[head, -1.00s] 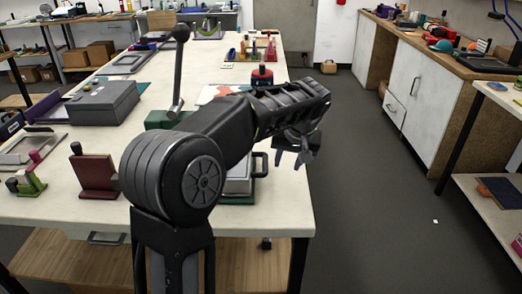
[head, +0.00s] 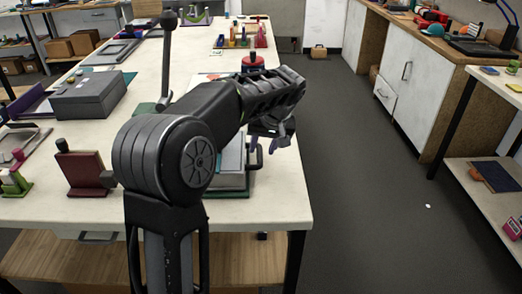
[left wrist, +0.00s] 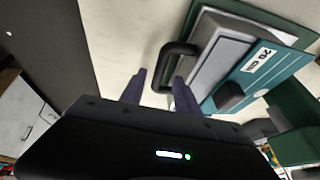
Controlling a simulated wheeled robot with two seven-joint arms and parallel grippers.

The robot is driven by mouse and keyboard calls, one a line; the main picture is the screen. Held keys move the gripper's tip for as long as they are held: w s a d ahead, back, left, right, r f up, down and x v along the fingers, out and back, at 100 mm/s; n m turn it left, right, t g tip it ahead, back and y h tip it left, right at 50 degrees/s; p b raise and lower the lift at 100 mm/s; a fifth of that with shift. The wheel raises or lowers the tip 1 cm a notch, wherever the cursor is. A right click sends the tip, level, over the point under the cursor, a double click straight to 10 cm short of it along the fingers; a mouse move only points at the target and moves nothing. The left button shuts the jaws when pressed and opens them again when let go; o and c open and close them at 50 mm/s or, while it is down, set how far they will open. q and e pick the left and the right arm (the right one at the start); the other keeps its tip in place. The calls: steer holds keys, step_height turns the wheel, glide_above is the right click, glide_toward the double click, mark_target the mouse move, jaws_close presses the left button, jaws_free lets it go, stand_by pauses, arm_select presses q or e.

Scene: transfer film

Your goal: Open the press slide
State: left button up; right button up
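The press slide (left wrist: 225,50) is a pale grey block with a black loop handle (left wrist: 178,58), next to a teal plate (left wrist: 250,75) marked "20 cm" and above a dark green base. In the head view the press (head: 231,160) stands near the table's right edge, partly hidden behind my left arm. My left gripper (left wrist: 160,76) is open, its two dark fingers pointing at the handle. One leg of the handle shows between the fingertips; I cannot tell whether they touch it. In the head view this gripper (head: 266,143) is just above the handle. My right gripper is not in view.
A tall black lever (head: 167,60) rises behind my arm. A grey box (head: 90,97) and a dark red stand (head: 84,172) are on the table (head: 260,210) to the left. The floor (head: 350,200) right of the table is clear, with cabinets beyond.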

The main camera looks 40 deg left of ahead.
arm_select(q)
steer(key=shift+x, duration=1.45)
steer(key=shift+c, duration=0.6)
jaws_close()
